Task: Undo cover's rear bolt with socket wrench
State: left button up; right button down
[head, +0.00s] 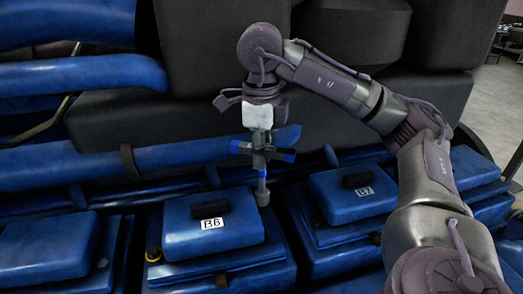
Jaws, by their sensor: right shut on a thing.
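The blue cover (190,236) with the B6 label is at the lower centre of the head view. My right gripper (258,132) comes down from above, shut on the socket wrench (262,172). The wrench stands upright, with a dark cross handle with blue ends and a blue band on its shaft. Its lower end is at the rear right edge of the B6 cover. The rear bolt is hidden there, so I cannot tell whether the socket sits on it. My left gripper is out of view.
A similar blue cover labelled B7 (352,193) stands to the right, and another blue cover (48,246) to the left. Blue pipes (75,160) run behind the covers. Large dark grey housings (215,45) rise at the back. Grey floor (500,85) shows at the far right.

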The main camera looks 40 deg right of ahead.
jog(key=n, duration=0.7)
jog(key=shift+r, duration=0.1)
jog(key=n, duration=0.3)
jog(key=shift+s+a+n, duration=0.1)
jog(key=shift+n, duration=0.2)
jog(key=n, duration=0.4)
jog(key=shift+n, duration=0.4)
